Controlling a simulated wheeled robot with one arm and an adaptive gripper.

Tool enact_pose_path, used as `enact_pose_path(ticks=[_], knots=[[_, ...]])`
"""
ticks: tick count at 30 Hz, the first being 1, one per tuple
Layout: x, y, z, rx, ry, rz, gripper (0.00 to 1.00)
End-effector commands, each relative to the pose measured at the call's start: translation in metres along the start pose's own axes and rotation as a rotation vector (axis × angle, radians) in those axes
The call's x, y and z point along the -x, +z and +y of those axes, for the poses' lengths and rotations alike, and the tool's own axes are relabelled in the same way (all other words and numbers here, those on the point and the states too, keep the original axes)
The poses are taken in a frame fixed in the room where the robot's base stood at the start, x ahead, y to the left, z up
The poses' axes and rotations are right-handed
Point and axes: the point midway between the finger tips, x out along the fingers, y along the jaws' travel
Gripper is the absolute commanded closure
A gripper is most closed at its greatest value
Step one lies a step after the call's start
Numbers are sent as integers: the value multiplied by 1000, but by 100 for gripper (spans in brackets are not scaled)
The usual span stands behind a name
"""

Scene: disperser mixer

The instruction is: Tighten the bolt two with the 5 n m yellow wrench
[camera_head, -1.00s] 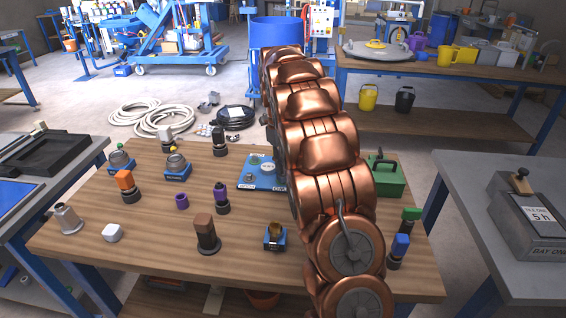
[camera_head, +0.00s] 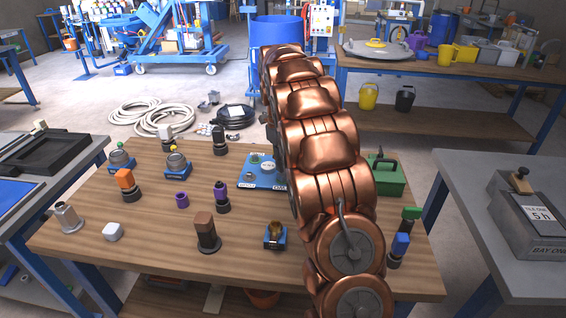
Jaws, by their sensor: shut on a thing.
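My copper arm rises through the middle of the head view, and its far end and my gripper are hidden behind its own links. A blue plate (camera_head: 246,182) with small round fittings and white labels lies on the wooden table, just left of the arm and partly covered by it. I cannot make out which fitting is bolt two. No yellow wrench can be clearly made out. Several upright tools with coloured tops stand on the table, among them an orange one (camera_head: 125,179), a purple one (camera_head: 220,190) and a brown one (camera_head: 205,228).
A grey bench (camera_head: 465,185) stands at right. Hoses (camera_head: 150,118) lie on the floor behind.

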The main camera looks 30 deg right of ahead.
Motion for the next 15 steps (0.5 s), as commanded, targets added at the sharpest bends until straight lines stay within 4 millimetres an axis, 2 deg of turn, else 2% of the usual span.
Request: enact_pose_path(ticks=[15], knots=[[5,0,0,0,0,-1,100]])
